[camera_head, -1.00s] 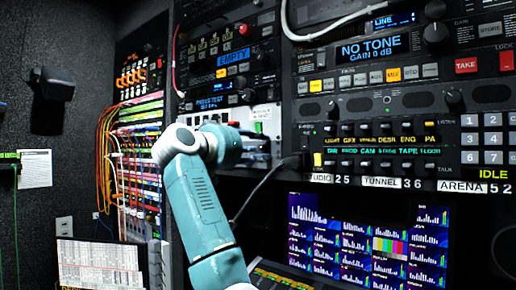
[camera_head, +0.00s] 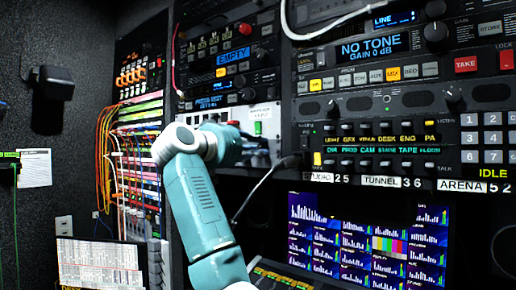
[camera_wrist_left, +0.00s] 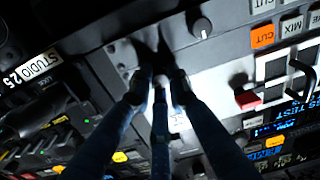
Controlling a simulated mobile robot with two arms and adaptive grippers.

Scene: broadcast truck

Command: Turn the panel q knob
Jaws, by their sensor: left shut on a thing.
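A white panel (camera_head: 262,117) with a green switch sits in the middle rack in the head view. My left arm reaches up to it, and its wrist covers part of it. In the left wrist view, the fingers of my left gripper (camera_wrist_left: 160,76) come together at the bright panel face (camera_wrist_left: 210,75). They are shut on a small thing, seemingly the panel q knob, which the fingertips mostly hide. No label on it is readable. A separate dark knob with a white mark (camera_wrist_left: 201,27) stands free beside the fingers. My right gripper is not in view.
A thin black gooseneck stalk (camera_head: 262,184) stands right of my arm. Monitors (camera_head: 365,240) are below, and orange cables (camera_head: 103,150) hang left.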

